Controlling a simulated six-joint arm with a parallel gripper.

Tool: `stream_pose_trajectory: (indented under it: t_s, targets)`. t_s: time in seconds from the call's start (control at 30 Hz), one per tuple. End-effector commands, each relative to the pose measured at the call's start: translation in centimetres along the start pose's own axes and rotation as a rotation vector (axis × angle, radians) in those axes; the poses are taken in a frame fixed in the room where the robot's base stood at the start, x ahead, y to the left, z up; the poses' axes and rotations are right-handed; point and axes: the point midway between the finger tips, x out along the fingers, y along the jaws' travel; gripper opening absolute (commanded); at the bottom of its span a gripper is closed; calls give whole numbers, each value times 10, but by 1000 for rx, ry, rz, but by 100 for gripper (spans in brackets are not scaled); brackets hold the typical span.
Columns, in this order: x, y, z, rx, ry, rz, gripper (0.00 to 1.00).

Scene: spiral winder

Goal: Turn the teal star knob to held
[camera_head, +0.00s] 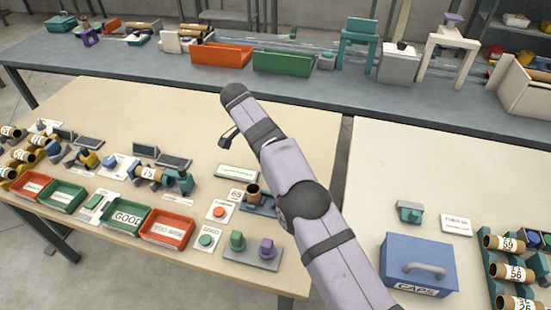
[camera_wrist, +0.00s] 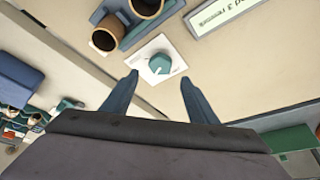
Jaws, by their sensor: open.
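The teal knob (camera_wrist: 159,64) sits on a white square plate on the pale tabletop, seen in the wrist view. A pale mark shows on its top; the plate's lettering is too small to read. My gripper (camera_wrist: 158,79) is open and empty, its two blue-grey fingers spread left and right of the knob in that view. The fingertips look apart from the knob, and their height above it is hard to tell. In the head view I cannot make out this knob; my arm covers part of that table.
Brown tubes (camera_wrist: 147,6) in a blue holder stand close by the knob, with a rework label (camera_wrist: 238,15) to the right. In the head view are green and red bins (camera_head: 128,217), a plate with green and purple knobs (camera_head: 252,258) and a blue CAPS box (camera_head: 420,256).

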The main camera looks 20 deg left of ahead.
Motion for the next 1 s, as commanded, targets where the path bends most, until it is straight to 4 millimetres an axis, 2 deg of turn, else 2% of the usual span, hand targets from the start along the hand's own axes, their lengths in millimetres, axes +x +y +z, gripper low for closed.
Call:
stream_pose_trajectory:
  t_s: [0.07,0.17,0.3,0.4,0.53,0.67,0.77,0.87,1.0]
  targets:
    - [-2,1,-9,12,0,3,54]
    - [-21,1,-31,44,3,-18,54]
    - [-63,2,-74,106,9,-64,54]
    - [-82,19,-100,134,7,-45,54]
    - [-87,47,-112,142,-25,11,54]
    - [-79,66,-110,111,-72,25,54]
    - [-64,76,-97,14,-116,8,54]
    - [-43,83,-76,-134,-161,-30,54]
    - [-2,91,-34,-417,-214,-120,54]
